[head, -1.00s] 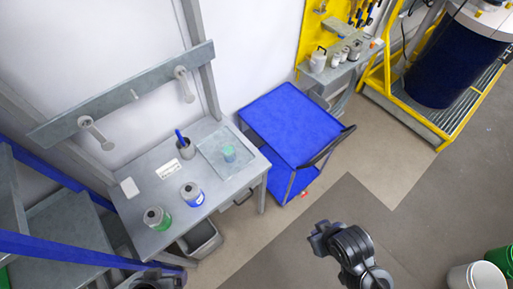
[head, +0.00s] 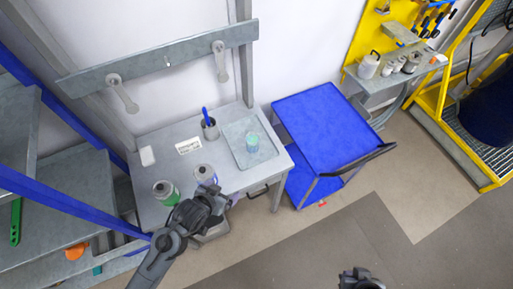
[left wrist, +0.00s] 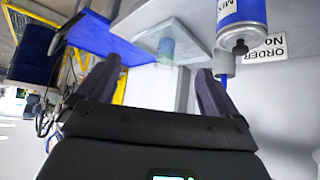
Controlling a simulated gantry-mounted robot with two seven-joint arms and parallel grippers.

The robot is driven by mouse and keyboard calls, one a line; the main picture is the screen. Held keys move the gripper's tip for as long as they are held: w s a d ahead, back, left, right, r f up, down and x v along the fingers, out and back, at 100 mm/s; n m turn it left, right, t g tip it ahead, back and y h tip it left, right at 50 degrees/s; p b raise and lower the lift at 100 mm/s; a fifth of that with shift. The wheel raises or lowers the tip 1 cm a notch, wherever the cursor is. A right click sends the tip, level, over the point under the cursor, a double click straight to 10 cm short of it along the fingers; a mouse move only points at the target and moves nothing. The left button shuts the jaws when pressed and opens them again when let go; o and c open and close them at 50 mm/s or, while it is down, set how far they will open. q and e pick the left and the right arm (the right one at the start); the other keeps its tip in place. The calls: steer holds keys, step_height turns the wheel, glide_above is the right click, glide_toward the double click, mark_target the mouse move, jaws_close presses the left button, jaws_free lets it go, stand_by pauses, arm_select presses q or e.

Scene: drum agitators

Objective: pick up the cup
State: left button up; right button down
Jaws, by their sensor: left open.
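A small teal-green cup (head: 252,143) stands on a square grey tray (head: 238,131) at the right end of the grey workbench (head: 180,163). In the left wrist view the cup (left wrist: 165,50) shows upside down, beyond the gap between the fingers. My left gripper (head: 214,200) is open and empty by the bench's front edge, left of and nearer than the cup, not touching it. In the left wrist view my left gripper (left wrist: 156,88) shows both fingers spread. Part of my right arm shows at the bottom edge; whether its jaws are open is unclear.
A blue-labelled can (head: 205,174) stands right behind my left gripper, partly hidden. A green can (head: 165,192) stands left of it. A pen holder (head: 210,129) and a label card (head: 188,146) lie farther back. A blue cart (head: 325,125) stands right of the bench.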

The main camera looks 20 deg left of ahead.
arm_select(q)
steer(key=w+f+t+b, duration=0.1)
steer(key=w+f+b, duration=0.4)
steer(key=w+f, duration=0.15)
steer(key=t+h+b, duration=0.1)
steer(key=t+b, duration=0.3)
steer(key=b, duration=0.5)
glide_toward(256, 135)
steer(key=shift+m, duration=0.3)
steer(key=shift+b+x, duration=0.55)
steer(key=shift+x, duration=3)
steer(key=shift+a+f, duration=0.15)
arm_select(e)
step_height(256, 135, down, 17)
steer(key=shift+r, duration=0.15)
arm_select(q)
steer(key=c, duration=1.2)
